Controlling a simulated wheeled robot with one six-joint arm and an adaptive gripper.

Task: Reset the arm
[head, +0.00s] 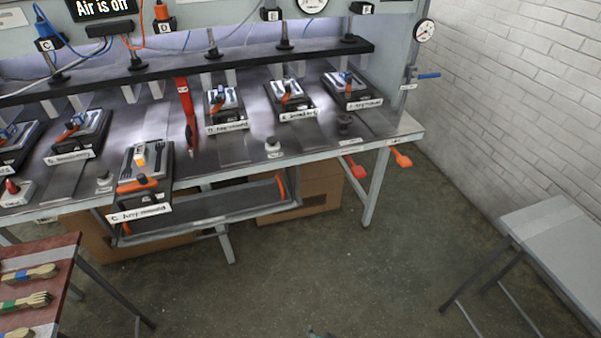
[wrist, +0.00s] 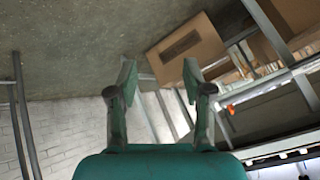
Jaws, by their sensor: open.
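My gripper (wrist: 158,82) shows in the wrist view with its two fingers apart and nothing between them. Past the fingers the wrist view shows floor, a cardboard box and bench legs. In the head view only a small dark tip shows at the bottom edge, and I cannot tell what it is. The press bench (head: 400,130) stands across the head view with several moulds on it. The mould labelled C (head: 140,185) sits further forward than the others, at the bench's front edge. A sign (head: 102,8) reads "Air is off".
A red table (head: 62,262) with wooden forks and spoons stands at the lower left. A grey table (head: 560,240) stands at the right by the white brick wall (head: 520,80). Orange handles (head: 401,158) stick out from the bench's right end. The floor (head: 300,275) between the tables is clear.

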